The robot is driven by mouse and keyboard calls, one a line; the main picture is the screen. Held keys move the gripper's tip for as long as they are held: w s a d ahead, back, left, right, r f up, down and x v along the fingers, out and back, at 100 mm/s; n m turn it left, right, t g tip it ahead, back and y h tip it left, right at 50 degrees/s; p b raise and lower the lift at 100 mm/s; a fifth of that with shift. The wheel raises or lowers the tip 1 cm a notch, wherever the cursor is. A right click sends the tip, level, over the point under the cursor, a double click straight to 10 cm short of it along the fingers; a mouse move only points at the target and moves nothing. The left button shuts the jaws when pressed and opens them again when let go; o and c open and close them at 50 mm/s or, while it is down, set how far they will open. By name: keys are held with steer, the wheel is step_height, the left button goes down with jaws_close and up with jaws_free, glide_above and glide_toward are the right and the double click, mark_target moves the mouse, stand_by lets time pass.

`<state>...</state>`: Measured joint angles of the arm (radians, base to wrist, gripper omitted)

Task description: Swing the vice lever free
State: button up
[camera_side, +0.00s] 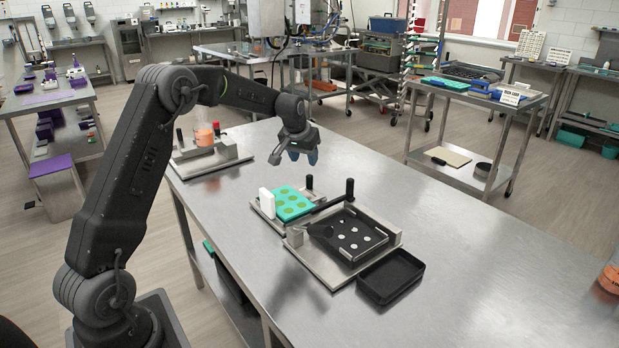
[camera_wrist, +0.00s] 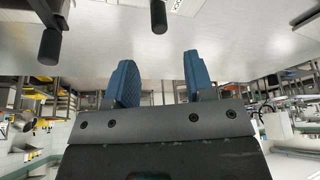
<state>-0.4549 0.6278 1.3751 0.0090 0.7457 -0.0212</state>
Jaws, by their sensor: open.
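My gripper (camera_side: 300,157) hangs above the steel table, behind the teal mould's fixture and apart from everything. In the wrist view its two blue fingers (camera_wrist: 160,80) are spread with nothing between them. A teal mould (camera_side: 293,203) with green round cavities sits in a metal vice-like fixture (camera_side: 268,218), beside a white block (camera_side: 267,202). A short upright black handle (camera_side: 309,182) stands behind the mould. A longer black handle (camera_side: 349,188) rises near the black tray. I cannot tell which handle is the vice lever. Two black handle ends show in the wrist view, left (camera_wrist: 50,46) and centre (camera_wrist: 159,17).
An empty black tray (camera_side: 390,276) lies in front. Another fixture with an orange-filled beaker (camera_side: 204,134) stands back left. The table's right side is mostly clear.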

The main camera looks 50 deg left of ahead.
mark_target(309, 176)
steer(key=x, duration=0.9)
steer(key=shift+f, duration=0.1)
steer(key=shift+c, duration=0.2)
jaws_close()
